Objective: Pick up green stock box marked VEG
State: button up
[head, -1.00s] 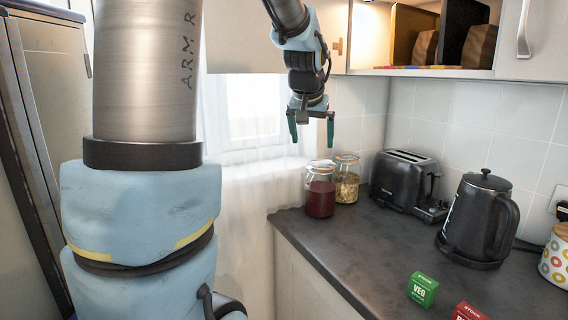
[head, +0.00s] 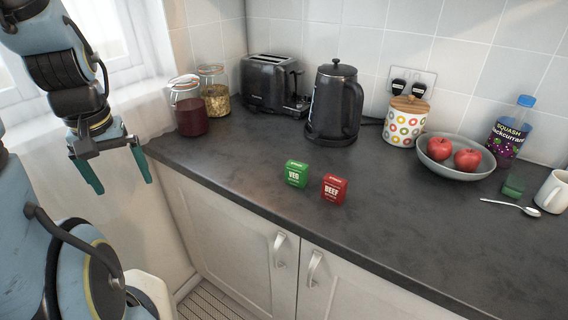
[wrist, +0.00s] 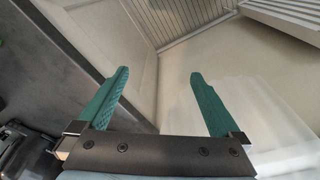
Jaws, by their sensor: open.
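The green stock box marked VEG (head: 296,173) stands upright on the dark countertop near its front edge. A red box marked BEEF (head: 333,189) stands just to its right, with a small gap between them. My gripper (head: 115,177) is open and empty at the left, off the counter's left end and well apart from the green box. In the wrist view my gripper (wrist: 160,85) shows two green fingers spread apart with nothing between them.
Two glass jars (head: 188,106), a toaster (head: 273,84) and a black kettle (head: 334,103) stand behind the boxes. A spotted canister (head: 404,122), a fruit bowl (head: 455,158), a squash bottle (head: 511,130), a spoon (head: 511,206) and a mug (head: 553,190) are to the right. The counter around the boxes is clear.

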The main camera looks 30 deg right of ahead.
aim_at(296, 172)
jog(key=k+l+u, duration=0.2)
jog(key=k+u, duration=0.5)
jog(key=k, duration=0.2)
jog(key=k+u, duration=0.4)
jog(key=k+j, duration=0.05)
